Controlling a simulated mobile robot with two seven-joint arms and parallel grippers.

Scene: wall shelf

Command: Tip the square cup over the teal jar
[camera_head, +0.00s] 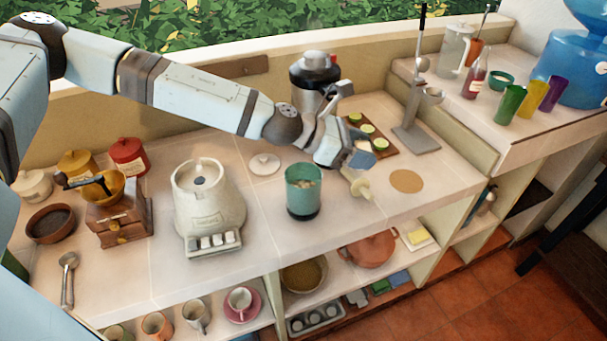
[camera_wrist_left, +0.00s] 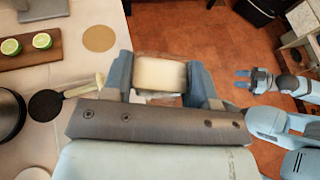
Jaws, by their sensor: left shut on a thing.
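The teal jar (camera_head: 303,197) stands upright on the counter, open at the top, with pale pieces inside. My left gripper (camera_head: 352,155) is above the counter, to the right of the jar and higher than its rim. It is shut on the square cup (camera_wrist_left: 160,74), a cream block shape with clear-looking edges between the fingers in the left wrist view. In the head view the fingers mostly hide the cup, so I cannot tell its tilt or contents. The jar does not show in the left wrist view. My right gripper (camera_wrist_left: 243,79) shows there with its fingers apart and empty, away from the counter.
A white scale-like machine (camera_head: 208,210) stands left of the jar, and a white lid (camera_head: 265,164) lies behind it. A pale-handled tool (camera_head: 358,184) lies right of the jar. A board with lime halves (camera_head: 381,144) and a round mat (camera_head: 406,181) are farther right.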

